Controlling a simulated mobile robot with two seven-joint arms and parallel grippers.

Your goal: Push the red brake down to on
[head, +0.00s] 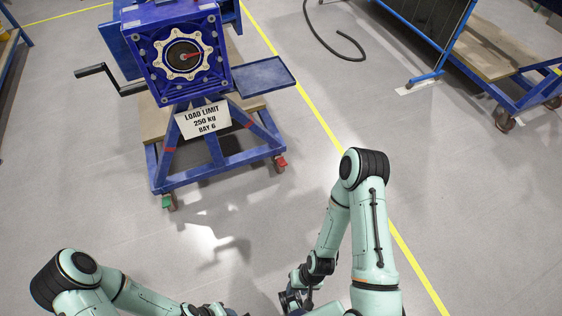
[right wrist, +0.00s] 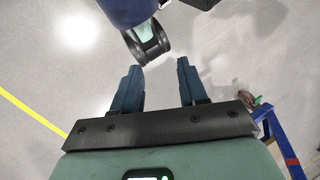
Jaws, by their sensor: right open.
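The red brake (head: 280,161) is a small red pedal on the front right caster of the blue jig stand (head: 217,175), low near the floor. I cannot tell its tilt at this size. A green pedal (head: 168,202) sits on the front left caster. My right gripper (head: 291,300) is at the bottom of the head view, well in front of the stand and apart from the brake. In the right wrist view its two blue fingers (right wrist: 158,66) are spread and empty. My left arm enters at the lower left; its gripper is cut off by the bottom edge.
The jig carries a round dial plate (head: 186,54), a black crank (head: 98,77) on the left and a blue side tray (head: 264,77) on the right. A sign (head: 203,119) hangs in front. Open grey floor lies before the stand. A blue rack (head: 490,65) stands at the right.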

